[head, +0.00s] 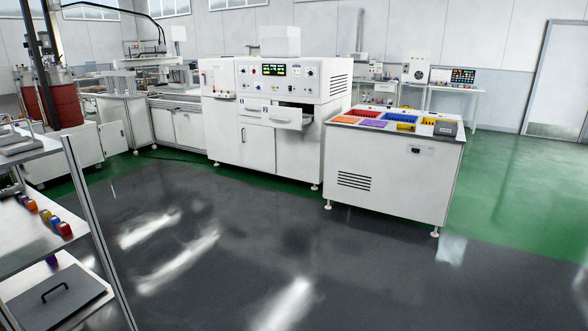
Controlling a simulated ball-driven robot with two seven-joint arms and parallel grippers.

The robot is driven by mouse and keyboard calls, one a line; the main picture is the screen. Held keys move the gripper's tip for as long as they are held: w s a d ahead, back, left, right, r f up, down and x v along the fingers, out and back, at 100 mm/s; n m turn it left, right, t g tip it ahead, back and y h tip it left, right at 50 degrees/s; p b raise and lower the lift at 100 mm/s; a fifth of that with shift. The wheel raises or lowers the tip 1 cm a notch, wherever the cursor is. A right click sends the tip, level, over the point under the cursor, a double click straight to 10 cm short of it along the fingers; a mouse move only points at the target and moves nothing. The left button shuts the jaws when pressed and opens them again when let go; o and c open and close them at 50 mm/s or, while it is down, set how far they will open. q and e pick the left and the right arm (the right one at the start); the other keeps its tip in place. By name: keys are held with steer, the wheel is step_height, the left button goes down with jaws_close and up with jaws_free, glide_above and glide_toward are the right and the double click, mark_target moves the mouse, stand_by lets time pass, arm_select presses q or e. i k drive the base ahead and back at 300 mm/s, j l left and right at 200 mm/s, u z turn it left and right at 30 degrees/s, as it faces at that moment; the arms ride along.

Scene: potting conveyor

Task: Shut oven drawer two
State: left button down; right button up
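The white oven (238,140) stands across the room near the middle of the head view, with a lit green display and knobs on its front. Oven drawer two (287,122) sits on the right of its front, below the panel, and is pulled out. A dark opening shows behind the drawer's front. To its left, another drawer front (250,107) looks flush with the oven. Neither of my grippers is in view.
A white cabinet (385,178) with coloured bins on top stands right of the oven, close to the open drawer. A shelf rack (78,185) with small coloured items is at the near left. The dark floor (225,240) before the oven is clear.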

mark_target(279, 116)
steer(key=i, duration=3.15)
